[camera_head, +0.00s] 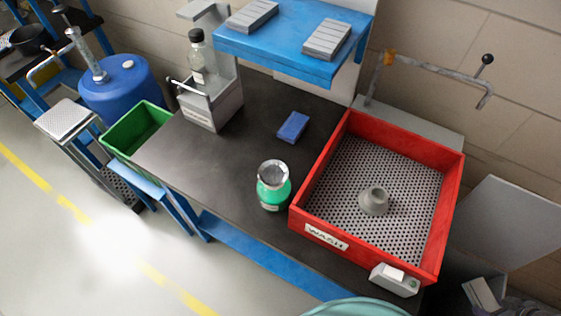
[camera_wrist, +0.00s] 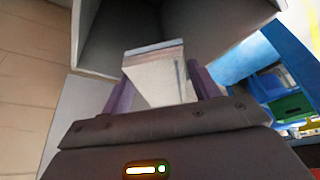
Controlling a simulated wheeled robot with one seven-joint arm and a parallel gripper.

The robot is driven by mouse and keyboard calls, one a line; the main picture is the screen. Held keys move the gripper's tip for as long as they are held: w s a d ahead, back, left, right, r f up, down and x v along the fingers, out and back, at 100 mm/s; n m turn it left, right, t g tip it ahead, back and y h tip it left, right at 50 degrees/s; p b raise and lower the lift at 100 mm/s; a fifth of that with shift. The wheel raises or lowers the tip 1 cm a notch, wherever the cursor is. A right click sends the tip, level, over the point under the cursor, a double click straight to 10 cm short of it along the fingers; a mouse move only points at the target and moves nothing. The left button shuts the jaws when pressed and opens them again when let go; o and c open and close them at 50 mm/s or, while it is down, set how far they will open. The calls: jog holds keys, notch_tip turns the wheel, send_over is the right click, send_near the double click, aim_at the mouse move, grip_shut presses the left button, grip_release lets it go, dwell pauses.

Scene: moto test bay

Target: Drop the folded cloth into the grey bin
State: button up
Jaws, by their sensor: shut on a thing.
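My gripper (camera_wrist: 160,85) is shut on the folded cloth (camera_wrist: 155,70), a pale block with a grey edge held between two purple fingers in the wrist view. The cloth also shows in the head view (camera_head: 481,294) at the lower right, beside the dark gripper. The grey bin (camera_wrist: 97,38) opens in front of the cloth in the wrist view, with a dark inside. In the head view a light grey panel of the bin (camera_head: 510,218) shows right of the red tray. Most of the bin is cut off or hidden there, and I cannot tell the cloth's height above it.
A red tray (camera_head: 452,205) marked WASH, with a grey fitting inside, stands on the dark bench (camera_head: 225,165). A green-filled jar (camera_head: 272,190) and a blue block (camera_head: 293,127) are on the bench. A green bin (camera_head: 132,132) and blue drum (camera_head: 118,88) stand left.

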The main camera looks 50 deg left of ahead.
jog(key=shift+f+b, duration=2.05)
jog(key=shift+f, duration=0.1)
jog(key=o, duration=1)
jog(key=shift+c, duration=0.2)
jog(key=shift+r, duration=0.1)
jog(key=p+v, duration=0.2)
jog(key=v, duration=1.5)
jog(key=shift+r, duration=0.15)
jog(key=shift+w, duration=0.15)
